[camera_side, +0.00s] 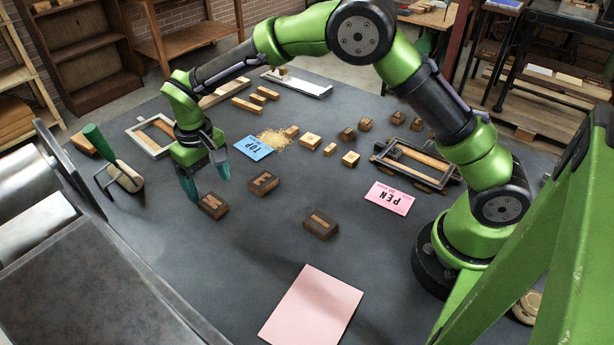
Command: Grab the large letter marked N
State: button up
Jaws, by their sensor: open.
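Three large dark wooden letter blocks sit on the grey table: a left block (213,205), a middle block (263,183) and a right block (320,225). Each has a lighter raised mark on top, too small and blurred for me to tell surely which is N. My gripper (207,182) points down with its teal fingers apart and nothing between them. It hangs close to the left block, just behind and above it in the picture. I cannot tell its exact height over that block. The middle block is to the right of the fingers.
A blue card (254,147) and pink card (389,198) lie on the table, with a pink sheet (311,307) in front. Smaller blocks (310,140) and a framed tray (415,163) are farther back. A green-handled roller (122,174) is at left.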

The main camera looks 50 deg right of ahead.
aim_at(212, 202)
jog(key=f, duration=0.5)
jog(key=shift+w+f, duration=0.35)
jog(key=c, duration=1.1)
jog(key=shift+c, duration=0.2)
jog(key=shift+r, duration=0.1)
